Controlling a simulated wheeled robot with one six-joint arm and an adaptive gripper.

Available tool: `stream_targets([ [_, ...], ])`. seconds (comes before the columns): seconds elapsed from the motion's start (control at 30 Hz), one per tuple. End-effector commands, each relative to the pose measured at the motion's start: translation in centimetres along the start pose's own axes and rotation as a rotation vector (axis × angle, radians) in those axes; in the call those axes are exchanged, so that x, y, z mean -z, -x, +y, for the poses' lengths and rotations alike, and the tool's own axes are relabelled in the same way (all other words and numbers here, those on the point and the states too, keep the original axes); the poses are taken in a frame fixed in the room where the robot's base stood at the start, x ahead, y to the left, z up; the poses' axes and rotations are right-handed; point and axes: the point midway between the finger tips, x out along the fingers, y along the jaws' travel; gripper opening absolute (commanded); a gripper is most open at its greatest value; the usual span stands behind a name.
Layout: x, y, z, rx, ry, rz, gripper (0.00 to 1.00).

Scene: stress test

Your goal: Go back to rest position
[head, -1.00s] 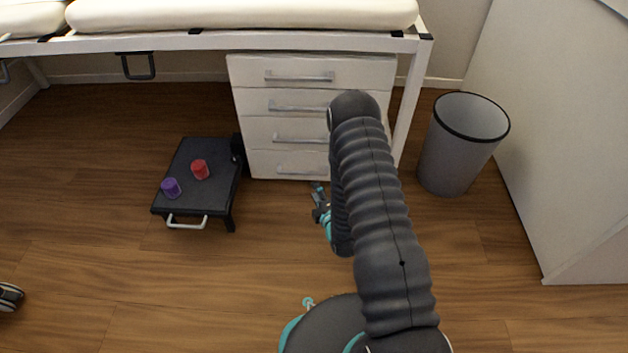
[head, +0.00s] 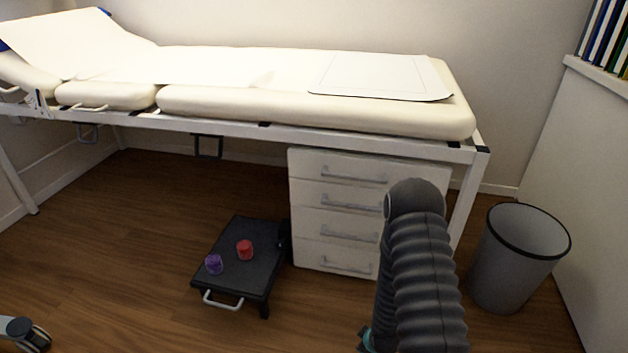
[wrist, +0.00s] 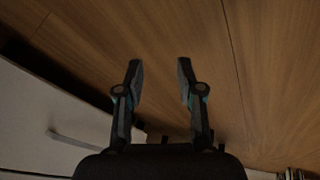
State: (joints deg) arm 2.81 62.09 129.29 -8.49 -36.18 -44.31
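My gripper (wrist: 158,72) shows in the wrist view with its two fingers apart and nothing between them. Wooden floor lies beyond the fingertips. In the head view my arm stands at the lower right, in front of the drawer cabinet, and hides the gripper itself.
A black step stool (head: 262,282) holds a purple cup (head: 214,264) and a red cup (head: 245,250). A white drawer cabinet (head: 325,229) stands under the examination bed (head: 330,112). A grey bin (head: 510,265) is at the right. Floor left of the stool is clear.

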Motion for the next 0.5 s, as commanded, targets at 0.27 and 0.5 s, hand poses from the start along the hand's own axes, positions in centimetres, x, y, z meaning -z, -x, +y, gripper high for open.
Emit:
stream_targets([
  [0.27, 0.6, 9.8, 1.5, 0.122, -0.304, -0.235, 0.37],
  [0.5, 1.8, 19.1, 2.5, 0.153, -0.503, -0.37, 0.37],
])
